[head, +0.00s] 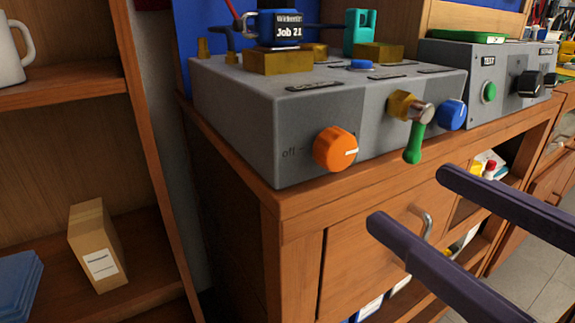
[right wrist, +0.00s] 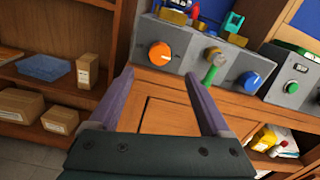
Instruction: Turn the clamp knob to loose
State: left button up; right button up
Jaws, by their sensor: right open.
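A grey testbench box (head: 235,105) on a wooden cabinet carries an orange knob (head: 335,149) with a white pointer mark facing right; "off" is printed to its left. Right of it are a brass valve with a green lever (head: 414,143) hanging down and a blue knob (head: 452,115). No readable label shows which is the clamp knob. In the right wrist view, the orange knob (right wrist: 160,54), green lever (right wrist: 209,75) and blue knob (right wrist: 249,82) lie beyond the fingertips. My right gripper (head: 410,198) is open and empty, in front of and below the knobs, apart from them. My left gripper is out of view.
A second grey box (head: 450,60) with a green button and black knobs stands at right. The cabinet drawer has a metal handle (head: 427,223). Open shelves (head: 90,95) stand at left.

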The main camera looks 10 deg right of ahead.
aim_at(343, 153)
jog(key=p+x, duration=0.1)
jog(key=x, duration=0.8)
jog(key=shift+w+a+r+p, duration=0.15)
jog(key=shift+w+p, duration=0.1)
jog(key=shift+p, duration=0.15)
grip_shut()
